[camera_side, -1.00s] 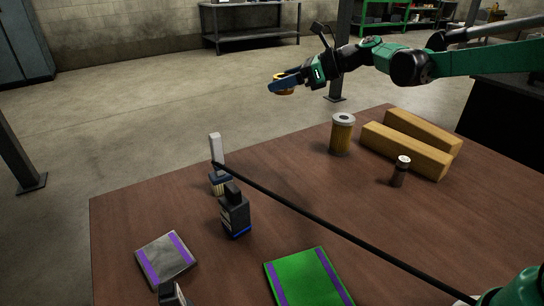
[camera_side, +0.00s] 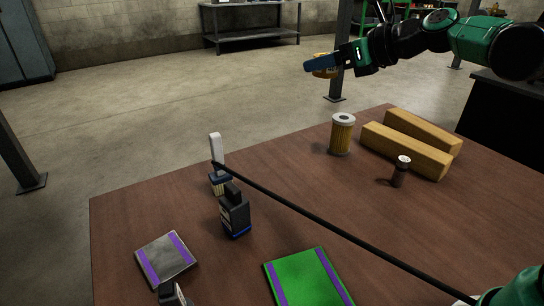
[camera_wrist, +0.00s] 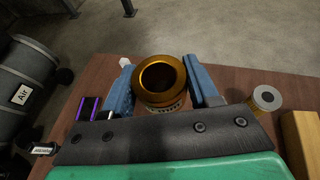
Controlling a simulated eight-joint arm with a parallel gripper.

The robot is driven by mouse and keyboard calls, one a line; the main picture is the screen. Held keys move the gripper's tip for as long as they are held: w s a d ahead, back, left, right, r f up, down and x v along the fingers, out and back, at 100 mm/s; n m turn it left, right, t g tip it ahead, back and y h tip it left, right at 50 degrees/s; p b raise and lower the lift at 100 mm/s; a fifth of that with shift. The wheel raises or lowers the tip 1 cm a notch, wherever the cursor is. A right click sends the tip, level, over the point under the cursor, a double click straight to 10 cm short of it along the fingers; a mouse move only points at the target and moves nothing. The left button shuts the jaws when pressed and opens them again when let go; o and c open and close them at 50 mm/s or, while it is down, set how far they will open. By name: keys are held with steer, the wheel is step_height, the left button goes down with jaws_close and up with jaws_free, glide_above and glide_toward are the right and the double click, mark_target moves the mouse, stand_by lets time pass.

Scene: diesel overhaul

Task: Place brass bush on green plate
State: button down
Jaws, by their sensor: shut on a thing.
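The brass bush (camera_wrist: 160,100) is a gold ring with a dark bore, held between the blue fingers of my gripper (camera_wrist: 163,88) in the wrist view. In the side view my gripper (camera_side: 322,64) is high above the far edge of the table, shut on the brass bush (camera_side: 326,73), which is partly hidden by a finger. The green plate (camera_side: 308,279) lies flat at the front of the table, with purple strips along its sides and nothing on it. It is well apart from my gripper, nearer the camera, and its front edge is cut off by the frame.
On the table (camera_side: 220,277) are a grey plate with purple strips (camera_side: 166,258), a dark bottle (camera_side: 235,213), a brush (camera_side: 217,165), a yellow filter (camera_side: 342,134), a small dark cylinder (camera_side: 400,171) and two wooden blocks (camera_side: 405,150). A black bar (camera_side: 340,233) crosses the side view.

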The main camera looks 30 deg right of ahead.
steer(key=w+a+f+n+g+y, duration=0.1)
steer(key=w+f+n+g+y, duration=0.15)
steer(key=w, duration=0.45)
steer(key=n+y, duration=0.3)
glide_above(279, 175)
step_height(279, 175, down, 5)
steer(key=shift+w+g, duration=0.15)
steer(key=shift+g, duration=0.3)
step_height(279, 175, down, 20)
steer(key=shift+r, duration=0.25)
steer(key=shift+f, duration=0.15)
steer(key=shift+c, duration=1.1)
jaws_free()
